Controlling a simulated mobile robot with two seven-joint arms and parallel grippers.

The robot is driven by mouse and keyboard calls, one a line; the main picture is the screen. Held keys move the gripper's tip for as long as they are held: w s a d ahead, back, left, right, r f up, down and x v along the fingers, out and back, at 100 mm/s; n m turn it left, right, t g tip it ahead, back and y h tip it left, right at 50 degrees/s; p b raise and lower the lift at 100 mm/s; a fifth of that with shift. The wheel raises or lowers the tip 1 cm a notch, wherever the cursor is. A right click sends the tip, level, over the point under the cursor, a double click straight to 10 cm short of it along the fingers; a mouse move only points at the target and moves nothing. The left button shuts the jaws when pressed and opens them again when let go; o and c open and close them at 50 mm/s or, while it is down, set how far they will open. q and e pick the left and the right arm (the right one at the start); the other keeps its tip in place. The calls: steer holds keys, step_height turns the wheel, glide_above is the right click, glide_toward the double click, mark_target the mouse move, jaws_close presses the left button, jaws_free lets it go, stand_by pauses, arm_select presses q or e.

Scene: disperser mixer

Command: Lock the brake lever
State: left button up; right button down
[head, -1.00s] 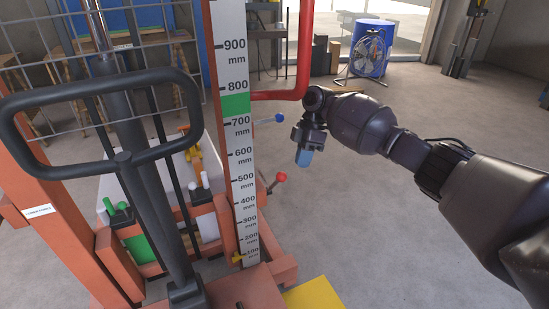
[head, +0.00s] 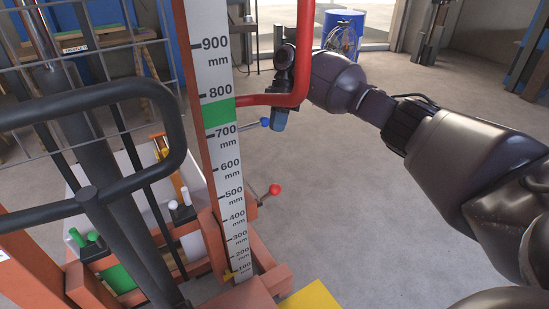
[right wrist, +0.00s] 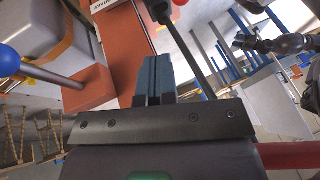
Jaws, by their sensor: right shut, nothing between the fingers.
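Two levers stick out right of the orange lift column: one with a blue knob (head: 265,122) and, lower, one with a red knob (head: 274,189). I cannot tell from the pictures which one is the brake lever. My right gripper (head: 280,121) has its blue fingers shut and empty, just right of the blue knob, with a small gap in the picture. In the right wrist view, the closed fingers (right wrist: 155,80) point up the picture, and the blue knob (right wrist: 8,60) shows at the left edge on its rod.
A red bent pipe (head: 302,62) passes close to my right gripper and partly covers it. The lift's scale (head: 222,150) and dark handle (head: 150,90) stand to the left. A blue drum (head: 345,28) is at the back. The floor on the right is clear.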

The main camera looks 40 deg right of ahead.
arm_select(q)
steer(key=shift+w+d+b, duration=0.15)
steer(key=shift+w+b, duration=0.15)
steer(key=shift+w, duration=0.05)
arm_select(e)
steer(key=s+x, duration=0.2)
steer(key=x, duration=1.1)
steer(key=shift+d+r, duration=0.15)
steer(key=shift+r, duration=0.05)
arm_select(q)
steer(key=shift+r, duration=0.15)
arm_select(e)
steer(key=shift+s, duration=0.25)
